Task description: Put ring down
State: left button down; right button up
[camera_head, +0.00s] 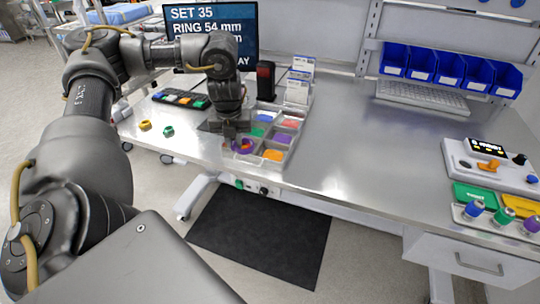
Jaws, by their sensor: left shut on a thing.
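My left gripper (236,136) reaches down at the front left corner of a grey compartment tray (285,154) on the steel table. It is shut on a small ring (243,146) that shows purple and orange just under the fingers. The gripper hides part of the ring, and I cannot tell whether the ring touches the surface below. The tray's compartments hold blue, red, green, purple and orange pieces. A monitor (190,14) behind reads "SET 35" and "RING 54 mm", partly hidden by my arm. My right gripper is not in view.
A yellow ring (145,125) and a green ring (168,131) lie on the table left of my gripper. A black strip with coloured pieces (182,99), a dark upright device (265,80) and white boxes (299,80) stand behind. The table's middle is clear.

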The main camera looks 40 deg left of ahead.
pick_arm(q)
jog(key=w+f, duration=0.1)
jog(key=w, duration=0.1)
jog(key=w+f, duration=0.1)
jog(key=w, duration=0.2)
jog(key=w+f+b, duration=0.1)
jog(key=w+f, duration=0.1)
jog(key=w, duration=0.1)
jog(key=shift+w+d, duration=0.15)
jog(key=shift+w, duration=0.05)
jog(key=b, duration=0.1)
send_near(265, 156)
jog(key=shift+s+f, duration=0.2)
jog(key=shift+f, duration=0.25)
jog(key=shift+s+f, duration=0.2)
jog(key=shift+f, duration=0.25)
jog(key=shift+w+a+f, duration=0.15)
jog(key=shift+w+a, duration=0.05)
jog(key=shift+w, duration=0.1)
jog(key=shift+w+f, duration=0.25)
jog(key=shift+f, duration=0.1)
jog(key=f+p, duration=0.1)
jog(key=f, duration=0.2)
jog(key=shift+w+f, duration=0.2)
jog(key=shift+f, duration=0.05)
jog(key=shift+f, duration=0.1)
jog(key=c, duration=1.6)
grip_release()
